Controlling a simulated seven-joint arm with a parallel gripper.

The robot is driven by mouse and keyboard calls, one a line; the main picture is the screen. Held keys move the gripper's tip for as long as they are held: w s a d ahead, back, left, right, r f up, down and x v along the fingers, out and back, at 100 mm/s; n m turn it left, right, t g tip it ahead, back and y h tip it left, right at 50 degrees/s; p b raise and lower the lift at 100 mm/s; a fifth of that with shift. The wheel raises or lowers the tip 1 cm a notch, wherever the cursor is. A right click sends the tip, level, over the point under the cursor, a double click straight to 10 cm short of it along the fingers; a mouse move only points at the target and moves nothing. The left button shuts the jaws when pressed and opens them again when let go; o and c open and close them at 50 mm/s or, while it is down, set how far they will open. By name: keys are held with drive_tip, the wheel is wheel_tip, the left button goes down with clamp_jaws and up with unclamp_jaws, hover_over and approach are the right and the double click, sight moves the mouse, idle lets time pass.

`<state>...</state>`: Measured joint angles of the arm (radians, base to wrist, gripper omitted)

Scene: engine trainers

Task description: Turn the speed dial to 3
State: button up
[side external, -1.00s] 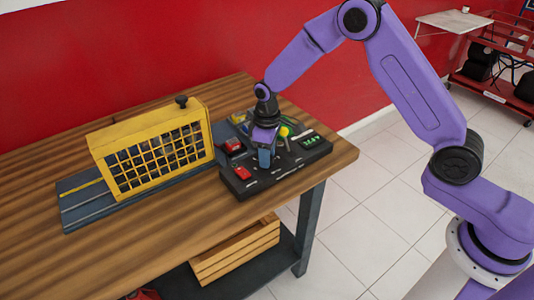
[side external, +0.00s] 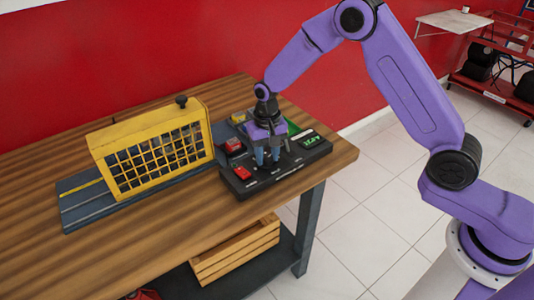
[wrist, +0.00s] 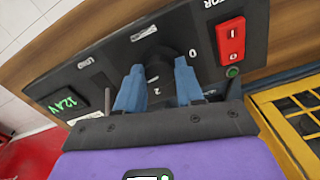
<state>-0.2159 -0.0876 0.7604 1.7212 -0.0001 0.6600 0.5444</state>
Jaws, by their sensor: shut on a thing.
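The speed dial (wrist: 152,58) is a black round knob on a dark control panel (wrist: 85,62). In the wrist view the marks 0 and 2 show near it; its pointer is hard to make out. My gripper (wrist: 158,72) has its two blue fingers on opposite sides of the dial and is shut on it. In the side view my gripper (side external: 267,162) points down onto the panel (side external: 290,172), and the fingers and wrist hide the dial.
A red rocker switch (wrist: 231,40) with a green light (wrist: 233,72) sits beside the dial. A green-lit display (wrist: 64,103) is on the other side. A yellow mesh guard (side external: 155,155) stands left of the panel on the wooden table (side external: 130,255).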

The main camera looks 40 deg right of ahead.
sight(267, 158)
drive_tip(key=shift+m, duration=0.8)
drive_tip(key=o, duration=1)
drive_tip(key=shift+r, duration=0.15)
wheel_tip(267, 158, up, 17)
drive_tip(key=shift+r, duration=0.1)
